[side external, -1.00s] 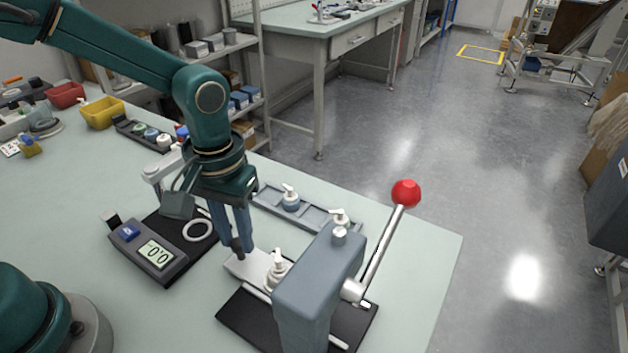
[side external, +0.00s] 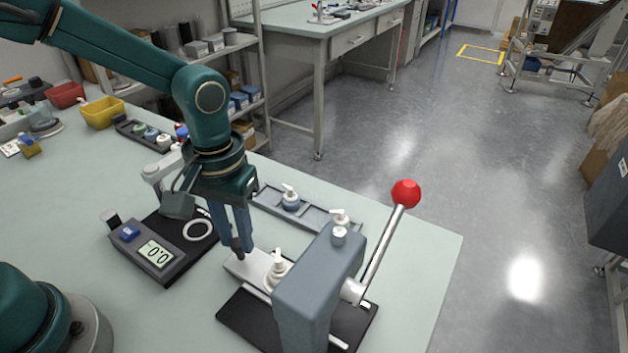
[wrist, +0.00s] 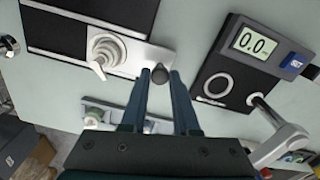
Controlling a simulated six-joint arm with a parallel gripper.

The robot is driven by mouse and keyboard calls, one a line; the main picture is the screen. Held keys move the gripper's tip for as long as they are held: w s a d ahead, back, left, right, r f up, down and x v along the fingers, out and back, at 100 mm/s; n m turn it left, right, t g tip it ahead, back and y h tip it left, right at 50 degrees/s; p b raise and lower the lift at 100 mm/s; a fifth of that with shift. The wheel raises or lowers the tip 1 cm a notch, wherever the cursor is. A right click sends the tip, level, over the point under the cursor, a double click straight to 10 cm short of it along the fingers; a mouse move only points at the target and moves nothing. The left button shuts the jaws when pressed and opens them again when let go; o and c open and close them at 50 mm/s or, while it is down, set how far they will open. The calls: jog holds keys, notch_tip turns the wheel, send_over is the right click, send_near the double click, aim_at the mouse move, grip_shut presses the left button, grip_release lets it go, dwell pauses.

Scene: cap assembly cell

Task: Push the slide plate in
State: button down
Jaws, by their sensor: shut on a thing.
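The slide plate (side external: 240,266) is a pale metal plate that sticks out of the black base of a grey press (side external: 318,285). A white pump cap (side external: 277,268) stands on the plate, beside the press head. In the wrist view the plate (wrist: 141,58) carries the round cap (wrist: 106,50), with its spout showing. A dark knob (wrist: 160,73) sits at the plate's outer end. My gripper (side external: 239,248) points down over that end. In the wrist view my gripper's fingers (wrist: 160,80) are closed around the knob.
The press lever with its red ball (side external: 406,193) rises to the right. A grey tray (side external: 318,213) with pump caps lies behind the press. A scale (side external: 155,253) with a black plate and white ring lies left of my gripper. The front table area is clear.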

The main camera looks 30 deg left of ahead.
aim_at(264, 271)
jog(key=shift+d, duration=2.3)
jog(key=c, duration=0.7)
grip_release()
jog(key=shift+o, duration=0.2)
jog(key=shift+r, duration=2.6)
jog(key=shift+w+a, duration=0.1)
jog(key=shift+w, duration=0.05)
